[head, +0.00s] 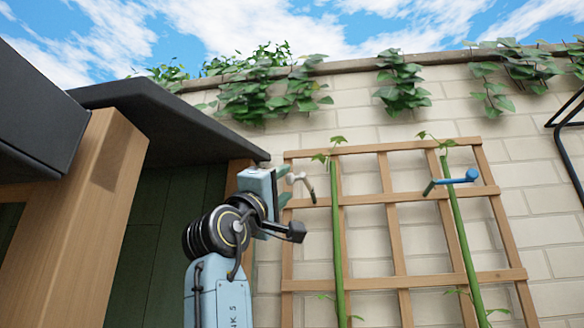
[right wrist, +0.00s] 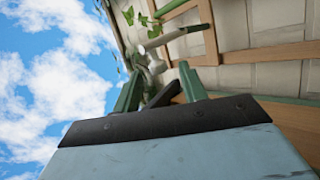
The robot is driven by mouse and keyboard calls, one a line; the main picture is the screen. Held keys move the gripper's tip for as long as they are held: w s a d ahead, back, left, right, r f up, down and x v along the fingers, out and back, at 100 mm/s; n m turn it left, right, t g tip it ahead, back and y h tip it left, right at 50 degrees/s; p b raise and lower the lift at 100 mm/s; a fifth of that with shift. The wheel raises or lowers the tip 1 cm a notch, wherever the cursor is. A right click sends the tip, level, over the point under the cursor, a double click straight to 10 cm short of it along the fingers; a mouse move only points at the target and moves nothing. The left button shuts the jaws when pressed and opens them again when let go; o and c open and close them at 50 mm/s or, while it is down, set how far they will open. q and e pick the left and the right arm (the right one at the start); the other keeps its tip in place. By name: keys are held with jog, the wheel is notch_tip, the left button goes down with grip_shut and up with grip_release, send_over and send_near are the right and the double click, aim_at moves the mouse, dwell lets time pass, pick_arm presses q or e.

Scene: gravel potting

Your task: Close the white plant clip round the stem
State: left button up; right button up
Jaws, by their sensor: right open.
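The white plant clip (head: 301,180) shows just left of the left green stem (head: 337,245) in the head view, with one thin arm hanging down toward the stem. It looks unclosed, but whether it touches the stem I cannot tell. In the right wrist view the white clip (right wrist: 152,62) appears beyond and between the green fingertips. My right gripper (head: 284,198) is beside the clip, to its left and below. Its fingers (right wrist: 160,72) stand apart, and I see no firm hold on the clip. My left gripper is out of view.
A wooden trellis (head: 391,201) stands against the pale brick wall (head: 420,120). A blue clip (head: 458,180) sits at the right stem (head: 460,235). A dark-roofed wooden shed (head: 150,115) fills the left side. Vines (head: 270,95) hang over the wall top.

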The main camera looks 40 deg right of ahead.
aim_at(293, 176)
jog(key=shift+g, duration=0.3)
jog(key=p+x, duration=0.1)
jog(key=x, duration=0.3)
jog(key=shift+s+d+r+p, duration=0.1)
jog(key=shift+s+r+p, duration=0.1)
jog(key=shift+r+p, duration=0.15)
jog(key=shift+w+d+r, duration=0.1)
jog(key=shift+d+r, duration=0.05)
jog(key=shift+d, duration=0.05)
jog(key=shift+w+d, duration=0.15)
jog(key=c, duration=0.9)
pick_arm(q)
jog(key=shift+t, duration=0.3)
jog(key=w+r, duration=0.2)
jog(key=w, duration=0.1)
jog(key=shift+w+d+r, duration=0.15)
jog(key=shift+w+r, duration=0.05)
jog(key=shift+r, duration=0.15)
pick_arm(e)
grip_shut()
